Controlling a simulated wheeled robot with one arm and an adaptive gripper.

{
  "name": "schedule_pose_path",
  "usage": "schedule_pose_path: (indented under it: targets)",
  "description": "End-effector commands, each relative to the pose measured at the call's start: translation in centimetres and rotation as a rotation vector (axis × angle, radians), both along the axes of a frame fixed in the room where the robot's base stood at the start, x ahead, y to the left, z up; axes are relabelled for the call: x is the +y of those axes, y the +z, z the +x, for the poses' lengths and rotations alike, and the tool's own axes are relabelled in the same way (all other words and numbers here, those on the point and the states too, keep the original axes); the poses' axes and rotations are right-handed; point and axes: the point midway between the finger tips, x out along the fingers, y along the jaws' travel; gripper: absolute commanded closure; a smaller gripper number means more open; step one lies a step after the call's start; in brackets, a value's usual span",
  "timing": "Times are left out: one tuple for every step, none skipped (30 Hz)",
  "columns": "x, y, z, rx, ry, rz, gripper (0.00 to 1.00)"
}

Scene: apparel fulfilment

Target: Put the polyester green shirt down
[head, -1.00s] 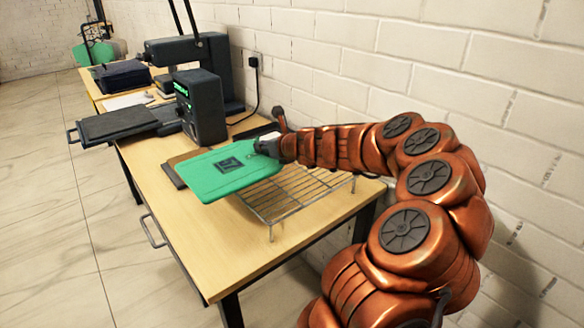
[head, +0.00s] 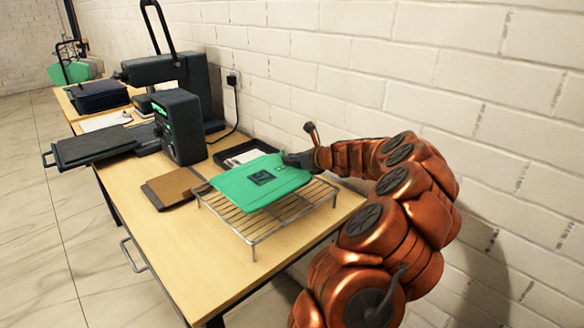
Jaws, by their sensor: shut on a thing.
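The green shirt (head: 258,186) is a flat folded piece with a dark square print. It is over the wire cooling rack (head: 262,222), covering much of its top; I cannot tell whether it touches the wires. My gripper (head: 298,160) is at the shirt's far right edge and shut on it. The fingertips are small and partly hidden at this distance.
A brown board (head: 170,188) lies left of the rack on the wooden table (head: 200,240). A dark tray (head: 245,153) is behind the shirt. The heat press (head: 180,125) stands farther back with its platen (head: 95,145) jutting left. A white brick wall runs along the right.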

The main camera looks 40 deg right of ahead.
Motion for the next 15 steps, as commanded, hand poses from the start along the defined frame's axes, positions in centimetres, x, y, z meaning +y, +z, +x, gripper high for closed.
schedule_pose_path:
  targets:
    - [0.1, -0.5, 0.1, 0.0, 0.001, 0.003, 1.0]
    - [0.1, -0.9, 0.1, 0.0, 0.002, 0.003, 1.0]
    - [0.1, -1.4, 0.1, -0.001, 0.001, 0.005, 1.0]
    - [0.1, -1.8, 0.1, -0.001, 0.001, 0.005, 1.0]
    - [0.1, -2.2, 0.1, 0.0, 0.002, 0.004, 1.0]
    - [0.1, -2.7, 0.1, 0.0, 0.002, 0.004, 1.0]
    - [0.1, -3.0, 0.1, 0.0, 0.002, 0.004, 1.0]
    - [0.1, -3.1, 0.0, 0.0, 0.001, 0.003, 1.0]
    - [0.1, -3.2, 0.0, 0.0, 0.001, 0.002, 1.0]
    - [0.1, -3.2, 0.0, 0.0, 0.001, 0.001, 1.0]
    - [0.1, -3.2, 0.0, 0.0, 0.001, 0.0, 1.0]
    - [0.1, -3.2, 0.0, 0.0, 0.001, 0.0, 1.0]
    - [0.1, -3.2, 0.0, 0.0, 0.001, 0.0, 1.0]
    - [0.1, -3.2, 0.0, 0.001, 0.001, -0.001, 0.84]
    - [0.1, -3.2, 0.0, 0.0, 0.001, -0.001, 0.8]
